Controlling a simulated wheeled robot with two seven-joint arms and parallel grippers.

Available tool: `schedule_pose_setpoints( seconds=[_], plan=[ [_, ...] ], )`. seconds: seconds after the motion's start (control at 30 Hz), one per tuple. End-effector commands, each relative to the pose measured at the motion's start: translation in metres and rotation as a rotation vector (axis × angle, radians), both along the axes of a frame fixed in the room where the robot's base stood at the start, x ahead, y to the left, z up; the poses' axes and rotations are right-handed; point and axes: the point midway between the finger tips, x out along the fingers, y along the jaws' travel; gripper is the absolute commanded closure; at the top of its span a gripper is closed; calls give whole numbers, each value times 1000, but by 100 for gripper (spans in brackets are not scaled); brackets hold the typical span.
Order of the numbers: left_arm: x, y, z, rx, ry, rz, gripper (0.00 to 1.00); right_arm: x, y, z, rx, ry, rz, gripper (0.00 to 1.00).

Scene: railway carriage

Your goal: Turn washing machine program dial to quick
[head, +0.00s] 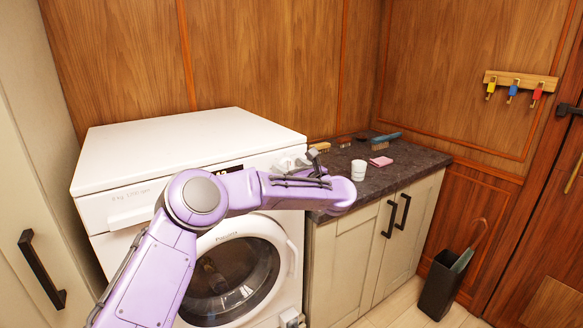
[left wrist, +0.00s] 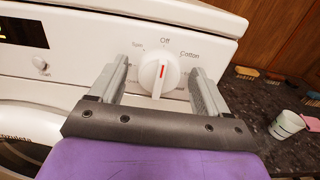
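The washing machine (head: 180,148) is white and stands against the wood-panelled wall. Its white program dial (left wrist: 158,78) is in the middle of the left wrist view, with a red pointer line aimed up at the "Off" label. "Cotton" is printed to the right and a label like "Spin" to the left; lower labels are hidden or too small to read. My left gripper (left wrist: 160,74) is open, with one finger on each side of the dial and gaps visible. In the head view my left gripper (head: 303,164) is at the machine's upper right front, partly covering the dial. My right gripper is not in view.
A dark display (left wrist: 22,31) and a small button (left wrist: 40,64) are left of the dial. The dark counter (head: 400,170) on the right holds a white cup (head: 358,170), a pink sponge (head: 381,161) and brushes. A black bin (head: 440,288) stands on the floor.

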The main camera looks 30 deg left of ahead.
Motion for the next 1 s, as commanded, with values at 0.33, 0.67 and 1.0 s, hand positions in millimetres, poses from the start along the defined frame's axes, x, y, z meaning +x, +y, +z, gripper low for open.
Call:
schedule_pose_setpoints(
  seconds=[0.33, 0.67, 1.0],
  plan=[
    [0, -1, 0, 2, 4, -1, 76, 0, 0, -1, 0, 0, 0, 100],
    [1, -1, -1, 49, 113, -1, 76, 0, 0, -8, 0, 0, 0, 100],
    [2, -2, -2, 163, 391, -1, 76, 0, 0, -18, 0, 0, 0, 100]
  ],
)
